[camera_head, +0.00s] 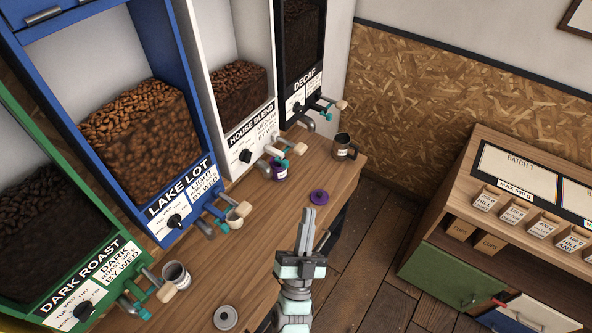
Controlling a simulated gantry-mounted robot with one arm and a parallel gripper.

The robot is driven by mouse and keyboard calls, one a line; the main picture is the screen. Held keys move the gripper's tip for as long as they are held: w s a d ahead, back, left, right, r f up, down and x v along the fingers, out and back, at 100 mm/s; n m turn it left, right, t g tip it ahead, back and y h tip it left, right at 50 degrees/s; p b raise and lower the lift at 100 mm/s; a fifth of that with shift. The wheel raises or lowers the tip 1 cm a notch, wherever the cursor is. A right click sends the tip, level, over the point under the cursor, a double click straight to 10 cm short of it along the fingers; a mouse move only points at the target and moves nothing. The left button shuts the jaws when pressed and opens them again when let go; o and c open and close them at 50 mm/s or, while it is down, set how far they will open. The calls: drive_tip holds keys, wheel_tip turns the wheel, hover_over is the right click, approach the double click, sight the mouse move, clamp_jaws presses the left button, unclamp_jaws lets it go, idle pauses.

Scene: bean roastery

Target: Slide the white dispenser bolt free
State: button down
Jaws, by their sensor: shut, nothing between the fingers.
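The white dispenser (195,75) stands between the blue and black ones and is labelled HOUSE BLEND. Its bolt and outlet fittings (283,153), with pale and teal parts, stick out below the label. They are too small to tell whether the bolt is slid in or out.
A purple lid (319,197) lies on the wooden counter (240,262) near my fingertips. A dark mug (342,147), a grey cup (176,276) and a grey lid (226,317) are also there. Blue (205,155) and green (25,262) dispensers stand left, a black one (324,60) right.

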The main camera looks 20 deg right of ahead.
drive_tip(key=w+d+f+m+g+y+b, duration=0.35)
drive_tip(key=w+d+f, duration=0.4)
drive_tip(key=f, duration=0.25)
drive_tip(key=w+d+f+m+g+y+b, duration=0.2)
drive_tip(key=w+d+f+y+b, duration=0.25)
drive_tip(key=w+d+f, duration=0.45)
drive_tip(key=a+r+n+t+y+b, duration=0.1)
drive_tip(key=a+r+n+y+b, duration=0.2)
drive_tip(key=a+r+y, duration=0.3)
drive_tip(key=y+b, duration=0.1)
drive_tip(key=y, duration=0.4)
drive_tip(key=shift+s+a+r, duration=0.15)
drive_tip(key=shift+s+r, duration=0.2)
drive_tip(key=shift+r, duration=0.05)
drive_tip(key=x, duration=1)
drive_tip(key=shift+r, duration=0.1)
